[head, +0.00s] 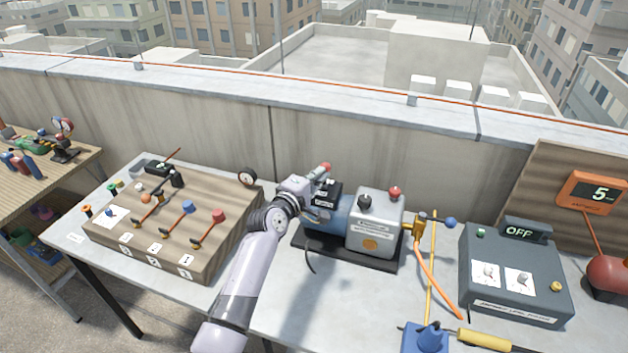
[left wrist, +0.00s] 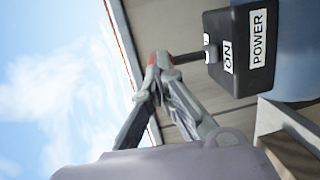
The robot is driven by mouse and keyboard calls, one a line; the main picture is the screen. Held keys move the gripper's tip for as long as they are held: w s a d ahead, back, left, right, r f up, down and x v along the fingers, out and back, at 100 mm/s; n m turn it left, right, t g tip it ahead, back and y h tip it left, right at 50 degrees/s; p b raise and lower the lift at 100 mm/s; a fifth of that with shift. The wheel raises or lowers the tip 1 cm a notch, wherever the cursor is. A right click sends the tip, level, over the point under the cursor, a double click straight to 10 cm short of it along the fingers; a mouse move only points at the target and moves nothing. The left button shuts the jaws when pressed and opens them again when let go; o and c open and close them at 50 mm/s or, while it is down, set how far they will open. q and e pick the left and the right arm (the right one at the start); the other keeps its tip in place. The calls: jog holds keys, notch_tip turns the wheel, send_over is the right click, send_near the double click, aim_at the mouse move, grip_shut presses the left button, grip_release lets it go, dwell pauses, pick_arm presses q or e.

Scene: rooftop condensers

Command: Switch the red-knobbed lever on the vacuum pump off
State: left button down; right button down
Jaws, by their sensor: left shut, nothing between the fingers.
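The vacuum pump (head: 374,222) stands on a dark base on the table, with a blue motor section and a grey housing. A black switch box (head: 327,194) sits on its left part; in the left wrist view this box (left wrist: 242,50) reads ON and POWER. A lever (left wrist: 190,58) sticks out of the box to a red knob (left wrist: 151,60), partly hidden by my fingers. My left gripper (head: 323,169) is shut, with its fingertips at the knob; I cannot tell whether they touch. The gripper also shows in the left wrist view (left wrist: 159,72). My right gripper is out of view.
A wooden panel with levers (head: 172,222) lies left of my arm. A red button (head: 394,191) tops the pump's grey housing. An orange hose (head: 430,268) leaves the pump's right side. A dark control box (head: 515,275) with an OFF display stands right. A concrete parapet (head: 330,150) runs behind.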

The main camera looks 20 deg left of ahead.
pick_arm(q)
jog(key=shift+w+r, duration=0.2)
jog(key=shift+w, duration=0.35)
jog(key=shift+w+r, duration=0.2)
jog(key=shift+w, duration=0.35)
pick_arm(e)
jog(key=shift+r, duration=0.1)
pick_arm(q)
jog(key=shift+w, duration=0.15)
jog(key=shift+r, duration=0.1)
